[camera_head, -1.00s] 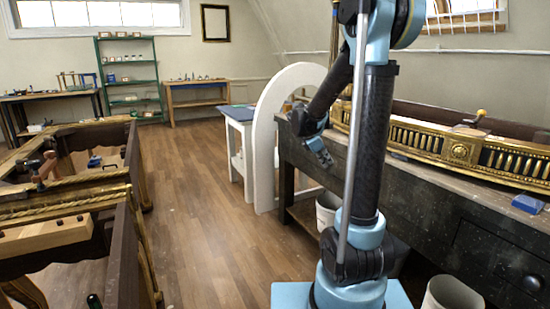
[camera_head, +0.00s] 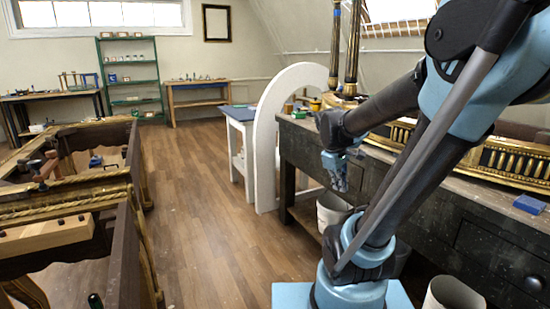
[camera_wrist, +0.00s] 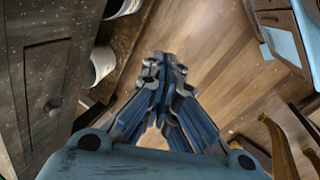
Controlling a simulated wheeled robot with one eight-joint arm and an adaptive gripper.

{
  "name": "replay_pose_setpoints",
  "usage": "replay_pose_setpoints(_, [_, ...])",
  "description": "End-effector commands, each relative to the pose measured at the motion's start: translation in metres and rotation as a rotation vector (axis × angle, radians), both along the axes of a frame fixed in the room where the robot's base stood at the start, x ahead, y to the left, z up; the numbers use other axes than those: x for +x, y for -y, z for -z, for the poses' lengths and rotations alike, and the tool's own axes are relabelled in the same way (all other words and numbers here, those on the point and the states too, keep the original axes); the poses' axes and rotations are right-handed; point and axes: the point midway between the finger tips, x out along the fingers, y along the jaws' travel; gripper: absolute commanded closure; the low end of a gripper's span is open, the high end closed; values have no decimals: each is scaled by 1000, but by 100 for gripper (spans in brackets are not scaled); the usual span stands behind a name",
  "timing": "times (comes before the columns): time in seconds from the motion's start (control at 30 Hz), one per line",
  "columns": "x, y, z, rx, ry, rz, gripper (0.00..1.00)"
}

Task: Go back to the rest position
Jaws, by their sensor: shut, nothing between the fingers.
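My gripper (camera_head: 335,172) hangs in front of the dark workbench (camera_head: 455,210) in the head view, pointing down over the bench's edge. In the wrist view my gripper (camera_wrist: 163,70) shows with its blue fingers drawn together at the tips. It is shut and holds nothing. Below it lies the wooden floor (camera_wrist: 215,75), with the dark bench front at the left. My arm is bent and leans to the right in the head view.
A gilt rail (camera_head: 510,162) and a blue block (camera_head: 529,204) lie on the bench. White bins (camera_head: 332,210) stand by it. A white arched panel (camera_head: 266,150) stands behind my gripper. A gilt console frame (camera_head: 75,210) is at left. The floor between is clear.

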Motion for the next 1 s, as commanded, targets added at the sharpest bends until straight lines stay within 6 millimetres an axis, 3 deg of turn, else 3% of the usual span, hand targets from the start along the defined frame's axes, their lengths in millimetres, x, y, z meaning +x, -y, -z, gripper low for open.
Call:
replay_pose_setpoints(0.2, [-42, -5, 14, 100, 33, 170, 100])
replay_pose_setpoints(0.6, [-108, -21, 47, 279, 73, 488, 100])
replay_pose_setpoints(0.8, [-131, -29, 63, 351, 82, 621, 100])
replay_pose_setpoints(1.0, [-140, -34, 71, 385, 84, 683, 100])
